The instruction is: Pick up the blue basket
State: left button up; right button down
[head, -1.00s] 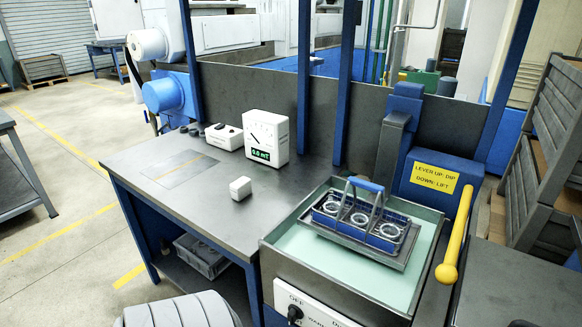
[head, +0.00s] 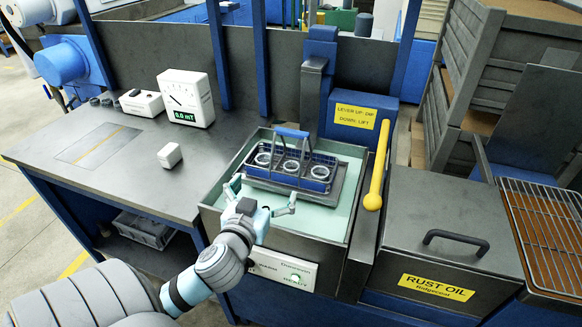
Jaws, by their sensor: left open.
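The blue basket (head: 321,172) sits on a dark platform (head: 275,188) in the tank of pale green liquid (head: 322,222). It holds several metal rings in a row, and its blue-topped handle (head: 291,133) stands upright. My left gripper (head: 263,194) is open and empty in front of the basket, over the front part of the tank, its fingers spread left and right. The fingers appear apart from the basket. My right gripper is not in view.
A yellow lever (head: 377,165) stands right of the tank, by a lever sign (head: 355,116). A lidded rust oil box (head: 448,235) and wire rack (head: 548,230) lie further right. A white block (head: 170,155) and meter (head: 187,97) stand on the left bench.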

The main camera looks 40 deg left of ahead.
pick_arm(q)
jog(key=t, duration=0.2)
send_near(290, 134)
jog(key=shift+h, duration=0.3)
jog(key=p+x, duration=0.1)
jog(key=x, duration=0.8)
jog(key=shift+w+a+f, duration=0.1)
jog(key=shift+w+f, duration=0.1)
jog(key=shift+w, duration=0.05)
jog(key=c, duration=2)
jog(key=shift+o, duration=0.2)
jog(key=shift+r, duration=0.25)
